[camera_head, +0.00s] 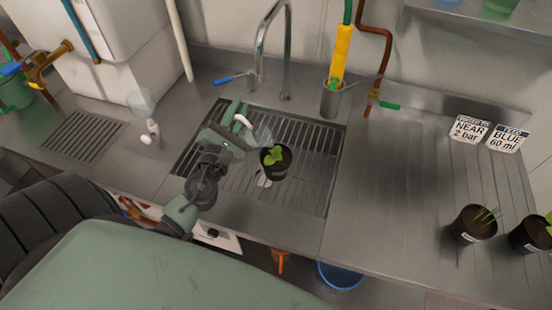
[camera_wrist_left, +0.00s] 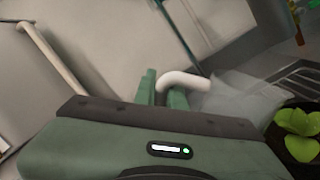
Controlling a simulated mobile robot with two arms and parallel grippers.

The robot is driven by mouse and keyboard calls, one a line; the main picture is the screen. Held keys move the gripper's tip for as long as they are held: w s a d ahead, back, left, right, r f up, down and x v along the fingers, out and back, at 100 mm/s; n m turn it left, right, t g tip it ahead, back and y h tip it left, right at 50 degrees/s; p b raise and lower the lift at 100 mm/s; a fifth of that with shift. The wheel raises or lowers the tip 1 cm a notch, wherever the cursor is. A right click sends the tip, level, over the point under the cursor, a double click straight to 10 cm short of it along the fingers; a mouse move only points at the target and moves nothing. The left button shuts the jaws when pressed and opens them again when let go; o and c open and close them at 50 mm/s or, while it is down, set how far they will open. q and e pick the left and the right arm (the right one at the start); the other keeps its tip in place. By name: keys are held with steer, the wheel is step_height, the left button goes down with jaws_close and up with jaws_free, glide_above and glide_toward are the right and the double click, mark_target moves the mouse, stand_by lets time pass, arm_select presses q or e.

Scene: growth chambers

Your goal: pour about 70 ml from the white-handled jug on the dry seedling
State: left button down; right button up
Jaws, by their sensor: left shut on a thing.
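My left gripper (camera_head: 235,127) is shut on the white handle (camera_head: 243,121) of a clear jug (camera_head: 262,134) over the sink grate. In the left wrist view the white handle (camera_wrist_left: 184,80) sits between the green fingers of the gripper (camera_wrist_left: 162,92), and the see-through jug (camera_wrist_left: 235,98) extends to the right, looking tilted. A seedling (camera_head: 273,156) with broad green leaves stands in a black pot (camera_head: 275,170) on the grate, just right of the jug. It also shows in the left wrist view (camera_wrist_left: 300,135). I cannot make out the water level or any stream. My right gripper is not in view.
The sink grate (camera_head: 310,180) has a tall faucet (camera_head: 262,45) behind it. Another clear vessel (camera_head: 142,103) stands left.

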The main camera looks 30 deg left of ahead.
arm_select(q)
steer(key=shift+s+a+f+n+g+y+b, duration=0.1)
steer(key=shift+a+f+n+g+y+b, duration=0.1)
steer(key=shift+a+f+n+b, duration=0.55)
steer(key=shift+s+a+f+n+g+y+b, duration=0.15)
steer(key=shift+a+f+n+b, duration=0.3)
steer(key=shift+a+f+n, duration=0.45)
steer(key=shift+d, duration=0.2)
steer(key=shift+f, duration=0.1)
stand_by(0.5)
steer(key=shift+s+a+f+n+g+b, duration=0.15)
steer(key=shift+a+f+n+b, duration=0.3)
steer(key=shift+a+f+n, duration=0.45)
steer(key=shift+a+f+n+g+b, duration=0.2)
steer(key=shift+a+f+n+b, duration=0.35)
steer(key=shift+f+n, duration=0.65)
steer(key=shift+s+a+f+n+g+b, duration=0.15)
steer(key=shift+a+f+n+b, duration=0.25)
steer(key=shift+a+f+n, duration=0.5)
